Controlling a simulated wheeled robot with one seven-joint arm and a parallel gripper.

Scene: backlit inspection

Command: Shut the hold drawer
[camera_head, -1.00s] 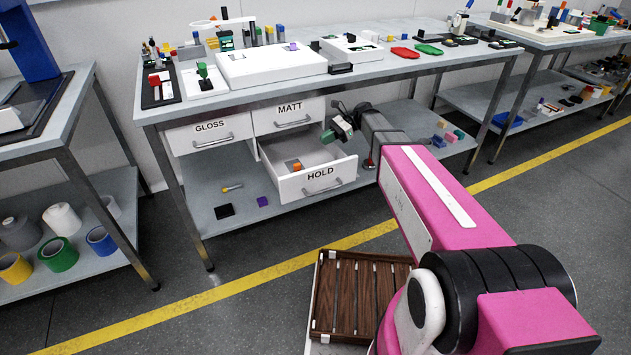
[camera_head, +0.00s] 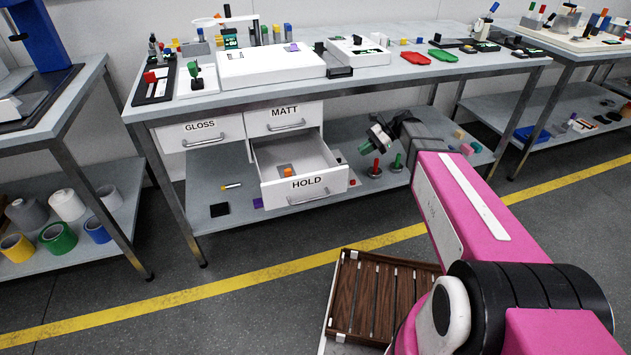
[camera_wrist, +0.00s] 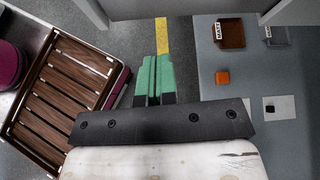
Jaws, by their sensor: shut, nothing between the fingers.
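The hold drawer (camera_head: 305,186) is pulled out below the matt drawer (camera_head: 284,118). It has a white front with a black HOLD label and a metal handle (camera_head: 309,197). An orange block (camera_head: 285,172) lies inside it. My gripper (camera_head: 375,140) is to the right of the open drawer, apart from it, under the bench top. In the wrist view its green fingers (camera_wrist: 153,80) are together with nothing between them. I cannot make out the drawer for certain in the wrist view.
The gloss drawer (camera_head: 203,134) is shut, as is the matt drawer. Red (camera_head: 376,167) and green (camera_head: 397,162) handled items stand on the lower shelf below my gripper. A slatted wooden crate (camera_head: 375,297) is at the front, and shows in the wrist view (camera_wrist: 62,85). Floor before the drawer is clear.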

